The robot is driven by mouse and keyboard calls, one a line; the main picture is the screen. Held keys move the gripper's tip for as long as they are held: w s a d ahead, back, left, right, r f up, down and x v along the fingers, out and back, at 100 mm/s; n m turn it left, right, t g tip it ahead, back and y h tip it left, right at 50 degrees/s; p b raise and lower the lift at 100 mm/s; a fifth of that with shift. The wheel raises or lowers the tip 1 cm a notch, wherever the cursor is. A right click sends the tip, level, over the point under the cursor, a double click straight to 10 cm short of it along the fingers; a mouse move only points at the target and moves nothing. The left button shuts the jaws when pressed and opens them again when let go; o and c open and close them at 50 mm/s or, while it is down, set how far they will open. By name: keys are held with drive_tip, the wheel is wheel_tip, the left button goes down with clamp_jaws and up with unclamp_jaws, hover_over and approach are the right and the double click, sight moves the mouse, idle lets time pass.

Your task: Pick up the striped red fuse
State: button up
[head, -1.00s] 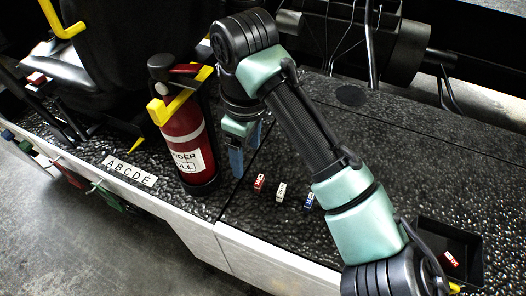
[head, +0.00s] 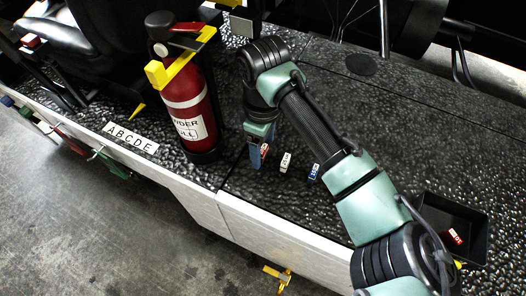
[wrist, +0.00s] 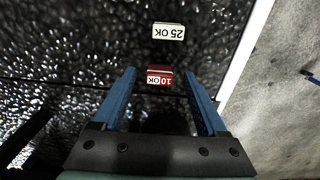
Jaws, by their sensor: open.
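A small red fuse (head: 265,150) stands on the black deck, partly hidden by my gripper (head: 257,153) in the head view. In the wrist view this red fuse (wrist: 159,73) shows a white and red label reading "10 OK". It lies between the tips of the blue fingers of my open gripper (wrist: 160,73), with a gap on both sides. Another red fuse with a white mark (head: 453,236) lies in the black tray (head: 425,207). I cannot make out stripes clearly on either red fuse.
A white fuse (head: 286,162), labelled "25 OK" in the wrist view (wrist: 168,31), and a blue fuse (head: 314,171) stand in a row beside the red one. A red extinguisher (head: 187,100) stands close left of my gripper. The deck's white front edge (head: 265,235) is near.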

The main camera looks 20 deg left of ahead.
wheel_tip(320, 180, down, 2)
drive_tip(key=shift+f, duration=0.15)
clamp_jaws()
idle(0.3)
